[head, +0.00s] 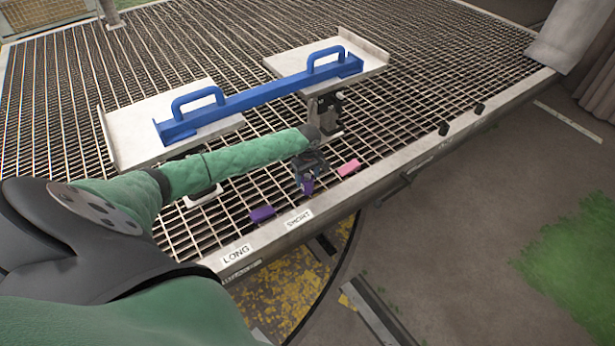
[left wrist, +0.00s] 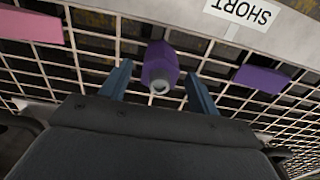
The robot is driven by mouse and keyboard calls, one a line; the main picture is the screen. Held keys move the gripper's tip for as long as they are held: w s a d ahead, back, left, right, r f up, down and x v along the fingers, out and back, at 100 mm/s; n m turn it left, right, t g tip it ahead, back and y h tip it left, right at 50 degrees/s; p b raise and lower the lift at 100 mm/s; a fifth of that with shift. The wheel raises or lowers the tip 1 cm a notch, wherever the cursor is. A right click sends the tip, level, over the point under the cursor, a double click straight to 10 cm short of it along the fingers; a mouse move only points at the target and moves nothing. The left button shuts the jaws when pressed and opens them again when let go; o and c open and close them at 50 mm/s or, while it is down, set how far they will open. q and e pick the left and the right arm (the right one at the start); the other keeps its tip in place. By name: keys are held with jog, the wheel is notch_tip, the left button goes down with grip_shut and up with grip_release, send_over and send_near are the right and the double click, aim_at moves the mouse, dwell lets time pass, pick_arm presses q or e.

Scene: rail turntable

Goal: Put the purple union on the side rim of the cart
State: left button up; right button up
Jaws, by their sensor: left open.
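The purple union (left wrist: 160,68), a faceted piece with a round hole in its end, stands on the grating between the two fingers in the left wrist view. It also shows in the head view (head: 308,186), just under the fingertips. My left gripper (head: 311,168) is open, with a blue finger on either side of the union; I cannot tell whether either touches it. In the left wrist view the left gripper (left wrist: 158,88) shows its fingers apart. The pale side rim (head: 330,203) runs along the grating's near edge, just beyond the union. My right gripper is not in view.
A purple block (head: 262,213) and a pink block (head: 348,167) lie on the grating either side of the union. LONG (head: 237,253) and SHORT (head: 299,219) labels mark the rim. A blue bar with handles (head: 262,96) rests on two pale trays behind. Two dark pieces sit farther right.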

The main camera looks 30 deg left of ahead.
pick_arm(q)
notch_tip(320, 180, up, 12)
jog(key=p, duration=0.1)
jog(key=s+d+f+m+t+h, duration=0.15)
jog(key=s+d+f+m, duration=0.25)
jog(key=s+d+f, duration=0.5)
jog(key=s+d+f+m+t+h, duration=0.15)
jog(key=s+d+f+m, duration=0.35)
jog(key=d+f, duration=0.8)
jog(key=s+d+f+m+t, duration=0.2)
jog(key=s+d, duration=0.6)
jog(key=s, duration=0.4)
jog(key=s+d+f+m+t+h, duration=0.1)
jog(key=s+d+f+m+t, duration=0.1)
jog(key=s+d, duration=0.6)
jog(key=shift+s+d+f+m, duration=0.2)
jog(key=shift+s+f+m, duration=0.35)
jog(key=shift+s+m, duration=1.2)
jog(key=shift+s+n, duration=0.4)
jog(key=shift+n, duration=0.05)
